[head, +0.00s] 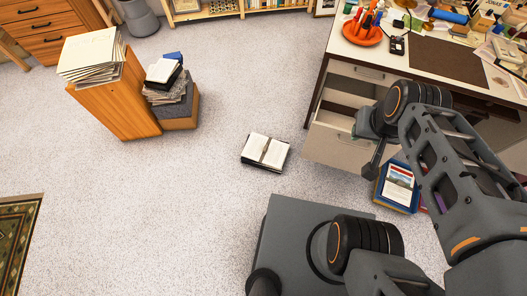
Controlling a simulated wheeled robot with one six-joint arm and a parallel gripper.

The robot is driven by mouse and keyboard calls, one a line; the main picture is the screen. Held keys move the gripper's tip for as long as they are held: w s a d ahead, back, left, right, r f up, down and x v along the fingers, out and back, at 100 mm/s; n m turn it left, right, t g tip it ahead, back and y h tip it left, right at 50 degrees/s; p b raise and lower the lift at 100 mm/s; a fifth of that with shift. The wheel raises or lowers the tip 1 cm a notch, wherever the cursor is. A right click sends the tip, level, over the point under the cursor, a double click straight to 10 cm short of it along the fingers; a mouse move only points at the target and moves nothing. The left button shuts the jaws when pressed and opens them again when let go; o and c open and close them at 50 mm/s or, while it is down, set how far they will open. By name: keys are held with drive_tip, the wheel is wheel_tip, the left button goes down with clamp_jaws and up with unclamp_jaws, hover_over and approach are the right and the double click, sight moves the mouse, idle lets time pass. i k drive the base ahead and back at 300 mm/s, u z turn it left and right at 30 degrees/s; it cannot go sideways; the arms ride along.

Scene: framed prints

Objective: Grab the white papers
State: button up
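A stack of white papers (90,55) lies on top of an orange-brown wooden cabinet (118,105) at the upper left of the head view. The sheets are unevenly piled, with edges jutting out. My arm fills the right side of the view. What looks like my gripper (374,160) is a dark narrow part in front of the desk drawers, far to the right of the papers. Its fingers cannot be made out, and I see nothing clearly held in it.
A box with books and papers (178,112) stands right of the cabinet. An open book (265,152) lies on the floor. A cluttered desk (420,58) with an open drawer (338,137) stands at right, a blue bin (397,188) beside it. Carpet at left centre is clear.

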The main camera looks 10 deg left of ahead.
sight(269, 153)
drive_tip(key=u, duration=2.15)
drive_tip(key=i, duration=3.2)
drive_tip(key=z, duration=3.9)
drive_tip(key=i, duration=0.5)
drive_tip(key=z, duration=0.1)
